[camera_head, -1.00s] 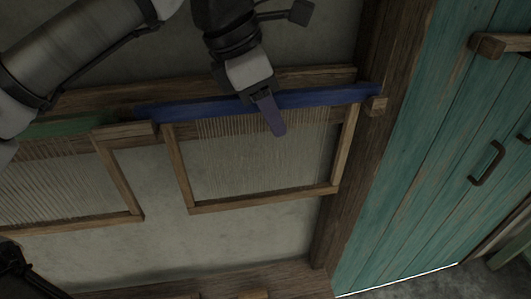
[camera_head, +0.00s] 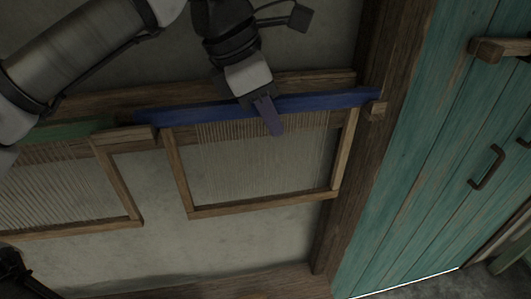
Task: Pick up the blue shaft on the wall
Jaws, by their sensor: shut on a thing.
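The blue shaft (camera_head: 325,101) is the long blue top bar of a wooden frame strung with thin threads (camera_head: 262,165), against the wall. My gripper (camera_head: 268,115) comes down from above and is shut on the blue shaft near its middle. One finger shows in front of the bar; the other is hidden behind it. The right end of the shaft is at a wooden peg (camera_head: 376,110) by the dark post. Whether the shaft touches the peg or rests clear of it I cannot tell.
A second threaded frame with a green top bar (camera_head: 65,130) hangs to the left, partly under my arm. A wooden bracket (camera_head: 128,136) sits between the frames. A dark wooden post (camera_head: 345,200) and a teal plank door (camera_head: 420,170) with handles are on the right. Bare wall lies below.

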